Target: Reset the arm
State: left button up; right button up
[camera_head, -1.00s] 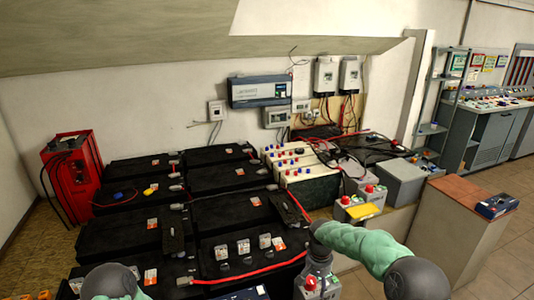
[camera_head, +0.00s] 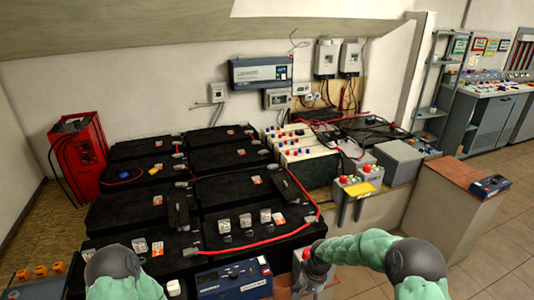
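My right arm, green with dark grey joints, reaches in from the lower right. Its dark wrist end (camera_head: 318,256) points down at the lower middle, over a small grey box with a red top (camera_head: 306,256). The fingers there cannot be made out, so I cannot tell whether that gripper is open or shut, or whether it touches the box. Of my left arm only a grey joint and green link show at the lower left; its gripper is out of view.
Large black batteries (camera_head: 235,189) with red cables fill the left and middle. A blue device (camera_head: 234,279) lies at the front edge. A red charger (camera_head: 78,150) stands at the left. A brown-topped plinth (camera_head: 452,173) is at the right. Floor (camera_head: 490,235) shows clear at the lower right.

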jog(key=s+a+f, duration=0.1)
jog(key=s+f, duration=0.3)
jog(key=s, duration=0.4)
jog(key=s+a+f+y, duration=0.1)
jog(key=s+f, duration=0.3)
jog(key=s, duration=0.5)
jog(key=s+a+f+y, duration=0.1)
jog(key=s+f, duration=0.2)
jog(key=s, duration=0.6)
jog(key=shift+a+f+m+t, duration=0.25)
jog(key=shift+f+m+t, duration=0.05)
jog(key=shift+f+t, duration=0.1)
